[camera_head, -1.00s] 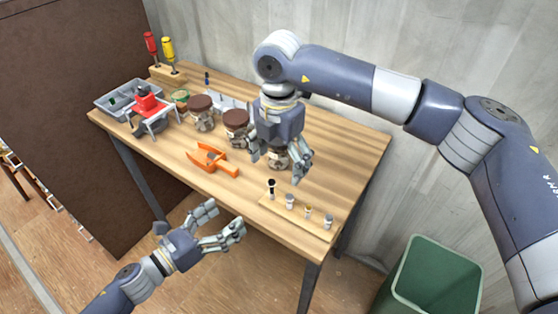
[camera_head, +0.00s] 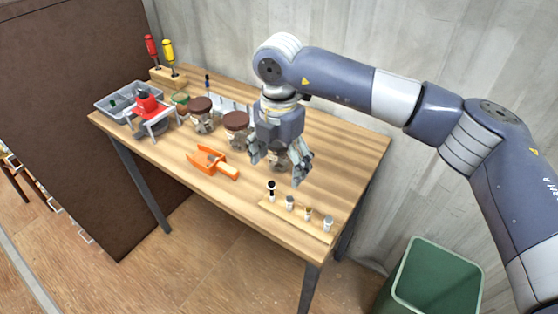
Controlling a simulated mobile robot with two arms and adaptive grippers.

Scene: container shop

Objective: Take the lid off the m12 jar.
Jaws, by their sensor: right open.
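Two clear jars with dark brown lids, a left jar (camera_head: 202,121) and a middle jar (camera_head: 237,133), stand closed on the wooden table (camera_head: 340,150). A third jar (camera_head: 279,162) stands to their right, mostly hidden behind my right gripper. The labels are too small to read, so I cannot tell which is the m12 jar. My right gripper (camera_head: 276,166) points down over the third jar, open, with its fingers spread around it; contact cannot be made out. My left gripper is not in view.
An orange scoop (camera_head: 212,163) lies in front of the jars. A strip with several small fastener samples (camera_head: 290,205) is at the front right. A grey bin (camera_head: 128,97), red-topped stand (camera_head: 148,108) and screwdriver block (camera_head: 168,76) fill the left end. A green bin (camera_head: 430,280) stands on the floor.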

